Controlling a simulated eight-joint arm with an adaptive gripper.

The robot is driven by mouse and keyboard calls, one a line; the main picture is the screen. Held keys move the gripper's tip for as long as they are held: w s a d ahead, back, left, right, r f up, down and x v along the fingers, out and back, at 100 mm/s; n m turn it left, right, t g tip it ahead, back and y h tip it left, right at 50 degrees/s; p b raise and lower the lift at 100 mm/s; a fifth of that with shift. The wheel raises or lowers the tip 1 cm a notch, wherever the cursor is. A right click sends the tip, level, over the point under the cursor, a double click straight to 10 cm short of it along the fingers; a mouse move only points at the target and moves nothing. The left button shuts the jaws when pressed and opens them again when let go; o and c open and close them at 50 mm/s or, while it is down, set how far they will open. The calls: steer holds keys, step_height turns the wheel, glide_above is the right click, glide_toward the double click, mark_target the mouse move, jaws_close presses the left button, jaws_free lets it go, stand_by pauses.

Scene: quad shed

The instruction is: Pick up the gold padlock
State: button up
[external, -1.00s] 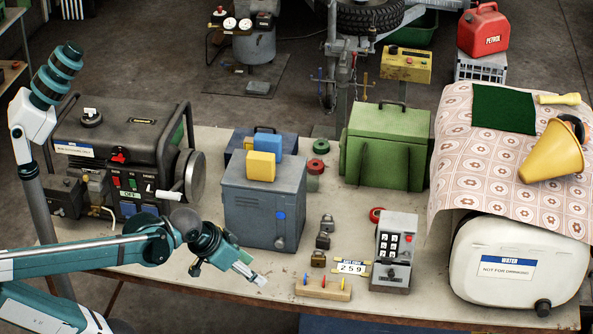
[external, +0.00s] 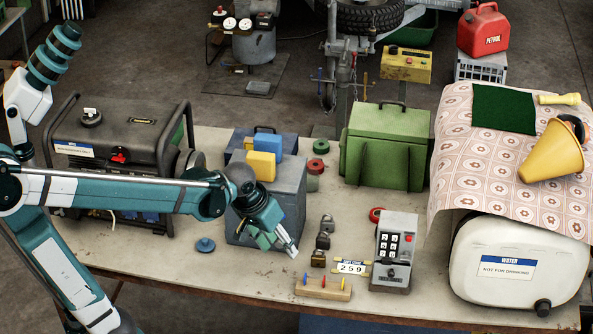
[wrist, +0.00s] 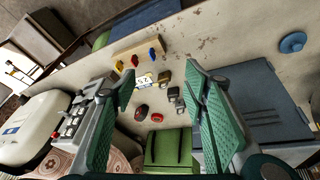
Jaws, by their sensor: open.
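The gold padlock (external: 318,259) lies near the front of the bench, with two darker padlocks (external: 323,240) in a row behind it. In the wrist view the gold padlock (wrist: 164,77) shows between my fingers, beside the number tag. My gripper (external: 283,248) is open and empty, above the bench to the left of the padlocks in the external view. In the wrist view its two green fingers (wrist: 160,86) stand wide apart, and the padlocks lie below and beyond them, untouched.
A wooden peg block (external: 323,288), a number tag (external: 351,267) and a grey keypad box (external: 393,250) stand close to the padlock. A grey metal box (external: 292,195) stands just behind my gripper. A blue knob (external: 205,244) lies on clear bench at left.

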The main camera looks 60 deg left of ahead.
steer(key=w+a+f+n+g+p, duration=0.25)
steer(key=w+p, duration=0.25)
steer(key=w, duration=0.5)
steer(key=n+g+p, duration=0.2)
steer(key=n+p, duration=0.1)
steer(key=p, duration=0.1)
glide_above(319, 256)
steer(key=shift+t, duration=0.25)
steer(key=f, duration=0.6)
steer(key=shift+s+d+f, duration=0.2)
steer(key=shift+s+f, duration=0.05)
steer(key=shift+s, duration=0.15)
steer(key=shift+w+a+f+n+p, duration=0.15)
steer(key=shift+w+f+n+p, duration=0.15)
steer(key=shift+f, duration=0.55)
steer(key=shift+f, duration=0.1)
steer(key=shift+f, duration=1.2)
steer(key=shift+w+a+f+b, duration=0.15)
steer(key=shift+f+b, duration=0.25)
steer(key=shift+f, duration=2.2)
